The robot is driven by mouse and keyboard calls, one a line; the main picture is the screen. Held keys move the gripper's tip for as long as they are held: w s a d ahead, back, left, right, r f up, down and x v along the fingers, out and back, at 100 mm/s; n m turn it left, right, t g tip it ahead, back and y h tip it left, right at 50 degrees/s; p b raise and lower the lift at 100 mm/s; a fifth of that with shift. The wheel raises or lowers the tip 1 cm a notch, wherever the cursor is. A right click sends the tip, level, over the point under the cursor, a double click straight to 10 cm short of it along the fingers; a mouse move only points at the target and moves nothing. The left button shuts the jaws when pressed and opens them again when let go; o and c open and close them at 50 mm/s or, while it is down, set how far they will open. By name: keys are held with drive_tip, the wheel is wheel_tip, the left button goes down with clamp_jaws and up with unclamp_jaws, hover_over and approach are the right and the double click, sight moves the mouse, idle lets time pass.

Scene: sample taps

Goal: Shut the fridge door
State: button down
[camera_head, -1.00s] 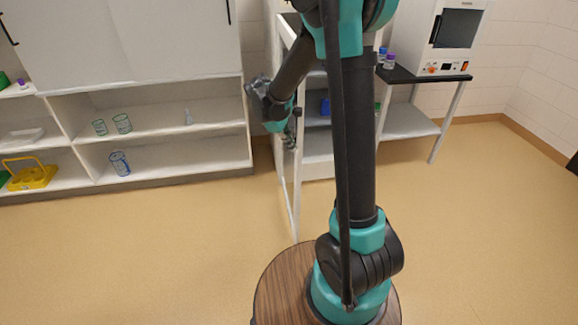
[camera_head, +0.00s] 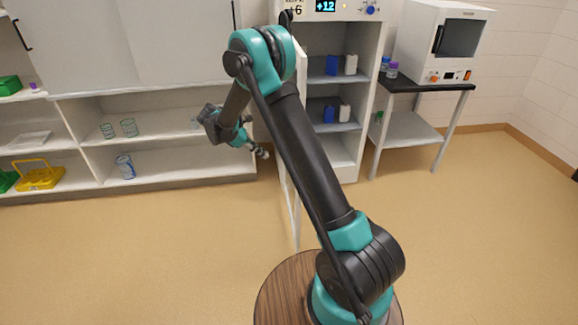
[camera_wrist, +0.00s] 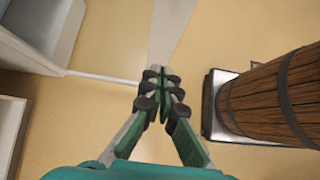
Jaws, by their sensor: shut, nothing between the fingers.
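The fridge (camera_head: 353,97) is a white cabinet at the back centre in the head view, with a display reading +12 at its top. Its front is open, showing shelves with blue and white boxes. The fridge door (camera_head: 292,205) stands swung out towards me, a thin white panel seen nearly edge-on. My arm hides its upper part. My gripper (camera_head: 264,154) is on the left side of the door, near it; I cannot tell whether they touch. In the wrist view my gripper (camera_wrist: 161,75) has its fingertips together with nothing between them.
A white shelf unit (camera_head: 190,178) with glasses and a yellow carrier (camera_head: 38,179) stands at the left. A black-topped table (camera_head: 426,86) with a white oven-like device (camera_head: 445,42) stands right of the fridge. The floor (camera_head: 470,230) at right is clear.

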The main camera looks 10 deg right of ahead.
drive_tip(key=d+r+x, duration=0.2)
drive_tip(key=x, duration=1)
drive_tip(key=shift+d+f, duration=0.25)
drive_tip(key=shift+f, duration=0.1)
drive_tip(key=shift+d, duration=0.1)
